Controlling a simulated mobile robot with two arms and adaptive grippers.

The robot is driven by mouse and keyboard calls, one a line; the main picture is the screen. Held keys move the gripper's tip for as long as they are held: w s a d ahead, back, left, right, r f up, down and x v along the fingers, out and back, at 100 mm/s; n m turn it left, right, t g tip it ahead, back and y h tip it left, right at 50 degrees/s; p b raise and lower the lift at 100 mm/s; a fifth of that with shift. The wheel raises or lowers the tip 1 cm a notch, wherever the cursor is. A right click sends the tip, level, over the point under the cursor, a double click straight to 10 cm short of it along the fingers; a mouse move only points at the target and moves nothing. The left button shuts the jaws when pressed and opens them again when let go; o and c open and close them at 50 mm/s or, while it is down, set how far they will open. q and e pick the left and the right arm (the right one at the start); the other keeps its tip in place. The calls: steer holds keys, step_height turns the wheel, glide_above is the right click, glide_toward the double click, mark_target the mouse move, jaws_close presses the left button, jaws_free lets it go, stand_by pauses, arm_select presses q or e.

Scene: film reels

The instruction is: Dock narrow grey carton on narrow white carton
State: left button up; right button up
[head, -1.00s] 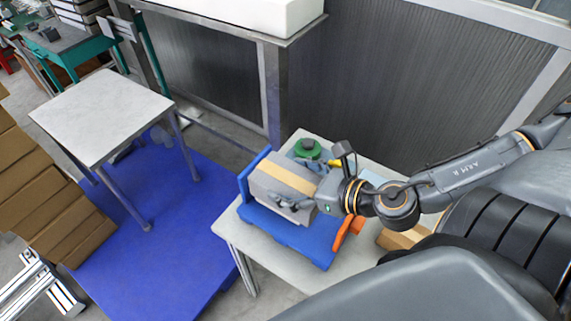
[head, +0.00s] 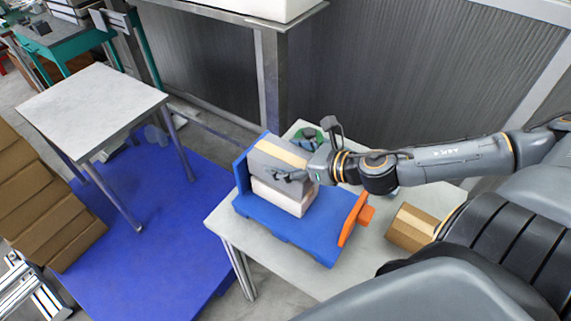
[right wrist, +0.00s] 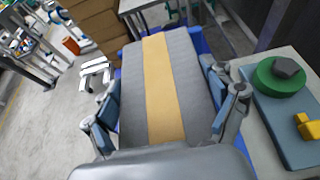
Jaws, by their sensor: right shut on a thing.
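The narrow grey carton (head: 268,160), with a tan tape stripe along its top, is held in my right gripper (head: 288,168). In the right wrist view the grey carton (right wrist: 190,75) fills the space between the two fingers (right wrist: 164,105), which press its long sides. The narrow white carton (head: 283,197) stands directly below it on a blue fixture (head: 300,232). The grey carton looks lined up over the white one; I cannot tell whether they touch fully. The white carton's top is hidden. My left gripper is not in view.
The blue fixture has an upright wall (head: 241,175) at left and an orange clamp (head: 355,218) at right, on a pale table (head: 225,222). A green round part (right wrist: 278,78) and a brown carton (head: 410,228) are nearby. A second table (head: 92,105) is bare.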

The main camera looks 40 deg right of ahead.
steer(key=shift+f, duration=0.7)
steer(key=shift+f, duration=0.15)
steer(key=o, duration=1.2)
steer(key=shift+f, duration=0.15)
steer(key=shift+c, duration=0.2)
steer(key=o, duration=0.3)
